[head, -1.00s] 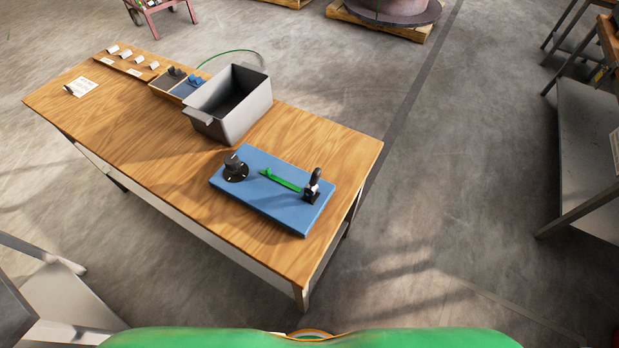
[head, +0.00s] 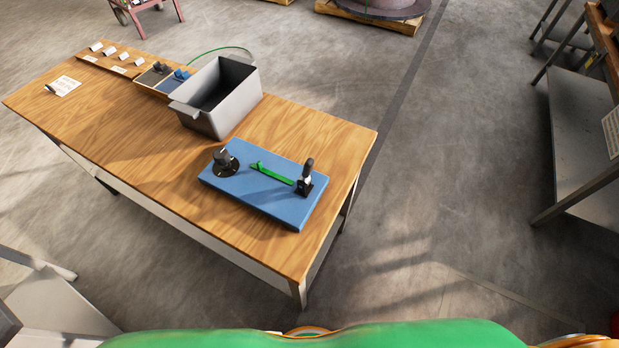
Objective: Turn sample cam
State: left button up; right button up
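A blue fixture plate (head: 261,203) lies on the right end of the wooden table (head: 116,160). On its left side stands a dark round cam-like part with a knob (head: 225,161) on a black disc. A green lever or strip (head: 272,173) lies across the plate's middle. A black upright clamp-like handle (head: 306,178) stands at its right side. I cannot tell for sure which of these is the sample cam. Neither of my grippers shows in the head view.
A grey open metal bin (head: 217,98) stands behind the plate, beside small trays with dark and blue parts (head: 170,80). Small white cards and a paper sheet (head: 65,86) lie at the table's far left. A grey metal bench (head: 582,130) stands at right. Floor between is clear.

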aim_at(304, 178)
jog(key=l+u, duration=0.4)
jog(key=l, duration=0.3)
jog(key=l+u, duration=0.4)
jog(key=l, duration=0.35)
